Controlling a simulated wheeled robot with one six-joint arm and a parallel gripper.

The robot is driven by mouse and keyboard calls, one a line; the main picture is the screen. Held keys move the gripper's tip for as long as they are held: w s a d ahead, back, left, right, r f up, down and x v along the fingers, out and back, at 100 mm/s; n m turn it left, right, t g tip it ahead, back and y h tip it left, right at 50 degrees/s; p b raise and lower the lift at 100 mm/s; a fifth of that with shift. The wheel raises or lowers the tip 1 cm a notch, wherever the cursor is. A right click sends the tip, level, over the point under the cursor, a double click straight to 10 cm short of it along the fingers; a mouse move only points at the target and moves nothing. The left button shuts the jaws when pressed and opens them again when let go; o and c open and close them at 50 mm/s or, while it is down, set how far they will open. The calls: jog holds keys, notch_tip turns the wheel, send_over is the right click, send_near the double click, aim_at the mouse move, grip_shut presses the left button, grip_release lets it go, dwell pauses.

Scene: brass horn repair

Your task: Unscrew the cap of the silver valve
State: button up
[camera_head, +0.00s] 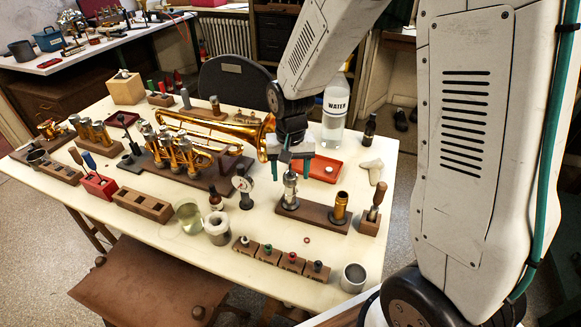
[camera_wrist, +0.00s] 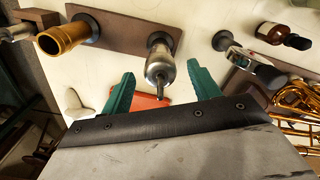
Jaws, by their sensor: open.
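The silver valve (camera_head: 290,188) stands upright on a brown wooden base (camera_head: 314,213), left of a brass cylinder (camera_head: 340,207). In the wrist view the silver valve (camera_wrist: 160,62) shows its rounded metal body and a thin stem at the top, pointing towards my gripper. My gripper (camera_head: 291,168) is over the valve, with its green fingers on either side of the valve's top. In the wrist view the fingers (camera_wrist: 163,85) are spread wide, with clear gaps on both sides of the stem. The seam of the cap is too small to make out.
A brass trumpet (camera_head: 215,128) lies behind and left. A dial gauge (camera_head: 243,186) stands close left of the valve. A red tray (camera_head: 322,168) and a water bottle (camera_head: 334,112) are behind. Labelled wooden blocks (camera_head: 268,254) and a metal cup (camera_head: 353,277) stand in front.

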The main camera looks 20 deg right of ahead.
jog(key=c, duration=1.2)
jog(key=n, duration=0.3)
jog(key=shift+n, duration=1.1)
jog(key=n, duration=0.3)
jog(key=shift+n, duration=1.1)
jog(key=shift+n, duration=1)
jog(key=n, duration=0.3)
